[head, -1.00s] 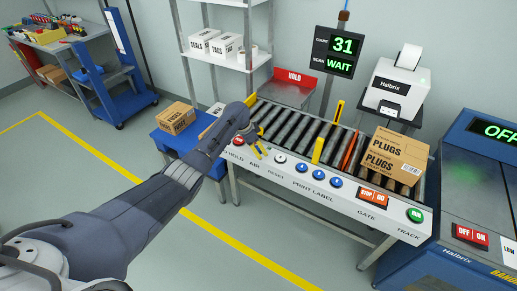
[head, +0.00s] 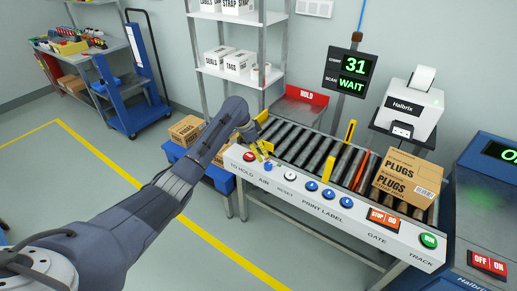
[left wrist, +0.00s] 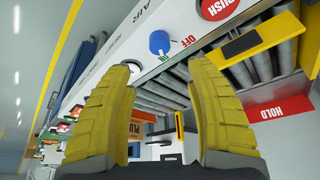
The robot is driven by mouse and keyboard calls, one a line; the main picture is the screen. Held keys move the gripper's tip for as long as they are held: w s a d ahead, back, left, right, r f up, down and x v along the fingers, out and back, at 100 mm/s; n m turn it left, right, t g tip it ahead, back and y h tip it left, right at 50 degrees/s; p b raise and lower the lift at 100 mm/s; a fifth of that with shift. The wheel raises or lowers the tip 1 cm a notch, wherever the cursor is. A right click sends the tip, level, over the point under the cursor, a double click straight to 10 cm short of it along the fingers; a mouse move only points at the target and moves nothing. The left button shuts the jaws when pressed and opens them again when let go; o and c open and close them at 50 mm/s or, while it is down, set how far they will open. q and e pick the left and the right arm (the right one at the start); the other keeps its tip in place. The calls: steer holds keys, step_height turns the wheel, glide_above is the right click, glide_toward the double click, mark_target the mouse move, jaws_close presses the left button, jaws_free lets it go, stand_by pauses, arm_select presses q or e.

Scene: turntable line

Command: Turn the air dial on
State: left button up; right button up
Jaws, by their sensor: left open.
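The air dial is a round blue knob (left wrist: 159,42) on the white control panel, above the AIR label in the head view (head: 267,166). ON and OFF are printed beside it in the left wrist view; I cannot tell which one it points to. My left gripper (head: 262,150) is over the panel close to the dial, and its yellow fingers show in the left wrist view (left wrist: 160,72). They are open and empty, with the dial beyond the gap between the tips, apart from them. My right gripper is not in view.
The roller conveyor (head: 300,144) runs behind the panel, with a PLUGS box (head: 407,178) on its right. A red push button (head: 249,156) and a white reset button (head: 290,176) flank the dial. A yellow bar (left wrist: 245,43) stands near the fingers.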

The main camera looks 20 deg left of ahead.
arm_select(q)
steer(key=shift+s+a+r, duration=0.15)
steer(key=shift+s+r, duration=0.05)
steer(key=shift+r, duration=0.35)
